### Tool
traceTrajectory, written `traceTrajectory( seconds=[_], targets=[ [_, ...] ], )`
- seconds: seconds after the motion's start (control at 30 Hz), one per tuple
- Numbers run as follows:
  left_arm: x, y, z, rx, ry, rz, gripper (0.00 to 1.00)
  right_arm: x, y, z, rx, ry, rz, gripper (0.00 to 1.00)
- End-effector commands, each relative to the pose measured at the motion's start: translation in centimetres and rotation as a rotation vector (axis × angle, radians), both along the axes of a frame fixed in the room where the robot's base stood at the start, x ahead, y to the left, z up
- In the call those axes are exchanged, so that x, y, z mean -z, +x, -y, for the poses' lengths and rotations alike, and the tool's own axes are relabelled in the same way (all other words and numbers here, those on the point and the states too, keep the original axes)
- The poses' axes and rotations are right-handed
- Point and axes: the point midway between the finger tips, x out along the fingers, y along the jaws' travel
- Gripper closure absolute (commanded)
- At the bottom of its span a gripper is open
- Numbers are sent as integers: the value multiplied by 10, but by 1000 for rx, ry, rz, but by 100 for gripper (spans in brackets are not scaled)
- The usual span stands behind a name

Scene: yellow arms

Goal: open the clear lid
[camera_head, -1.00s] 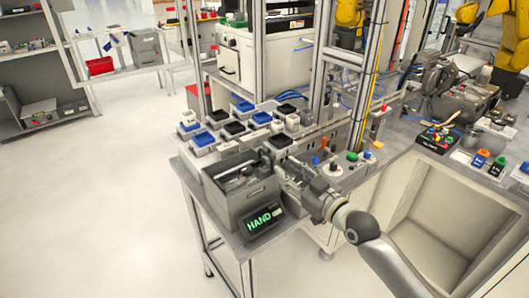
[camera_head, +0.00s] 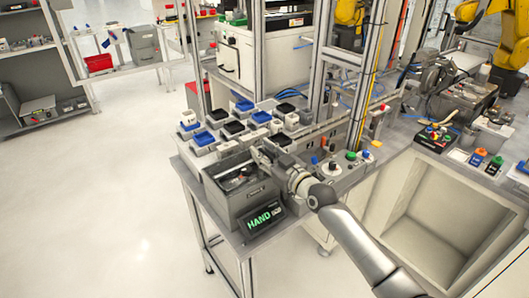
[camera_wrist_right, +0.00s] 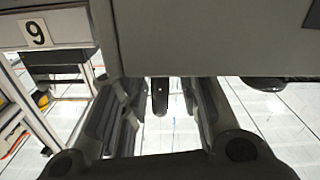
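A grey box (camera_head: 247,198) stands at the front corner of the bench, with a HAND display (camera_head: 262,219) in front of it. Small items show inside its top. I cannot make out a clear lid distinctly from the box top. My right gripper (camera_head: 263,156) is at the box's upper right back edge; contact cannot be told. In the right wrist view the two fingers stand apart (camera_wrist_right: 160,115), so it is open. A small dark piece (camera_wrist_right: 160,96) shows between them, below the edge of a large grey surface (camera_wrist_right: 210,38). My left gripper is not in view.
Several blue and black trays (camera_head: 232,128) stand behind the box. A control panel with buttons (camera_head: 342,160) lies to the right of my right gripper. Open floor (camera_head: 90,200) is on the left.

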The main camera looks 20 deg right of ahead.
Motion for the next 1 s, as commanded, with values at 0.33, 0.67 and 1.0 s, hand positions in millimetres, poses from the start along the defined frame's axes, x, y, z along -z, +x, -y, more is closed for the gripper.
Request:
traceTrajectory(
  seconds=[0.33, 0.67, 1.0],
  targets=[
    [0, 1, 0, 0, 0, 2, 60, 0, 0, 0, 0, 0, 0, 85],
    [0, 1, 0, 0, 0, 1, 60, 0, 0, 1, 2, -2, 1, 100],
    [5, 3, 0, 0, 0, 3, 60, -7, 10, 2, 5, -47, 18, 100]
  ],
)
